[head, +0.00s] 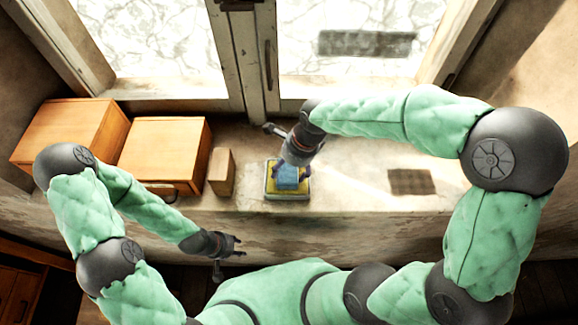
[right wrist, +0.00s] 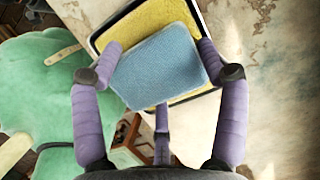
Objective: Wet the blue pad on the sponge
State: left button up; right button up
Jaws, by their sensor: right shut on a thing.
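The blue pad (head: 287,177) is between the fingers of my right gripper (head: 290,170), over the yellow sponge (head: 272,187). In the right wrist view the fingers grip the blue pad (right wrist: 160,68) at its two sides, and the yellow sponge (right wrist: 140,28) shows behind it in a dark-rimmed tray. The pad lies flat over the sponge and is turned slightly against it. I cannot tell whether the two touch. My left gripper (head: 230,256) is low at the front of the ledge, away from the pad, with its fingers apart and nothing between them.
Two wooden boxes (head: 160,150) and a small wooden block (head: 221,172) stand on the ledge left of the sponge. The window (head: 255,60) is behind. A dark patch (head: 411,181) lies on the ledge to the right. The ledge between is clear.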

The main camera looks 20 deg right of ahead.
aim_at(289, 168)
jog(key=shift+s, duration=0.1)
dwell(0.4)
jog(key=shift+r+p, duration=2.9)
jog(key=shift+r, duration=0.6)
jog(key=shift+f, duration=0.1)
